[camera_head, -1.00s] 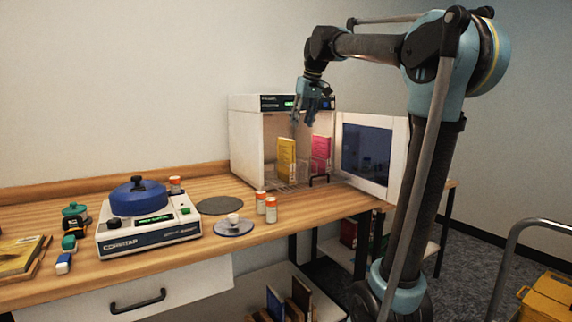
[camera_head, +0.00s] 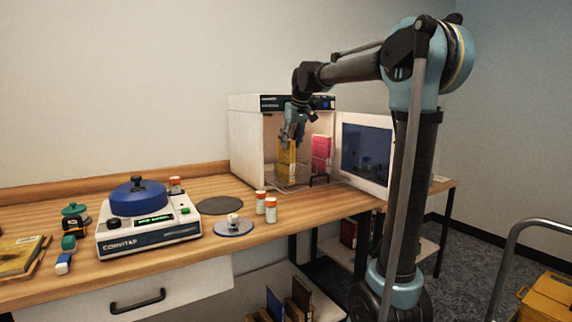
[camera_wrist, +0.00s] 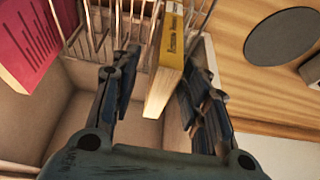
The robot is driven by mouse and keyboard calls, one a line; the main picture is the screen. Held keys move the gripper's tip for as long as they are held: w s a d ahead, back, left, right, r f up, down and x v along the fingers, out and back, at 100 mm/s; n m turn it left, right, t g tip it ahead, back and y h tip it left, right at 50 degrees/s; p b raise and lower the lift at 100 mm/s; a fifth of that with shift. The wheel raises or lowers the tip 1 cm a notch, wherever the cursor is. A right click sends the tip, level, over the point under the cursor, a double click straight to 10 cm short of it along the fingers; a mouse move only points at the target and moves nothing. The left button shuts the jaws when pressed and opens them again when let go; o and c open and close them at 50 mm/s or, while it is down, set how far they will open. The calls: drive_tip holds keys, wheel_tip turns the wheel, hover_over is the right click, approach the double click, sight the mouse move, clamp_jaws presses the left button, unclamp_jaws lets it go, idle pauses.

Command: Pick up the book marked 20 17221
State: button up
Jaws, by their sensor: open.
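A yellow book (camera_head: 284,168) stands upright in a wire rack inside the open white cabinet. A pink book (camera_head: 321,152) stands to its right. My gripper (camera_head: 294,137) is at the cabinet opening, over the top of the yellow book. In the wrist view my gripper (camera_wrist: 160,58) is open, and the yellow book (camera_wrist: 168,62) shows between its two fingers, nearer the right one. The pink book (camera_wrist: 38,38) is at the upper left there, clear of the fingers. The marking 20 17221 cannot be read on either book.
The white cabinet (camera_head: 246,143) has its dark-windowed door (camera_head: 365,152) swung open to the right. Orange-capped bottles (camera_head: 271,210), a blue-lidded machine (camera_head: 140,219) and a dark disc (camera_head: 219,205) stand on the wooden table. More books (camera_head: 302,293) are on the shelf below.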

sight(288, 152)
drive_tip(key=shift+s+x, duration=0.15)
drive_tip(key=shift+x, duration=1.3)
drive_tip(key=shift+s+x, duration=0.15)
drive_tip(key=shift+x, duration=1.3)
clamp_jaws()
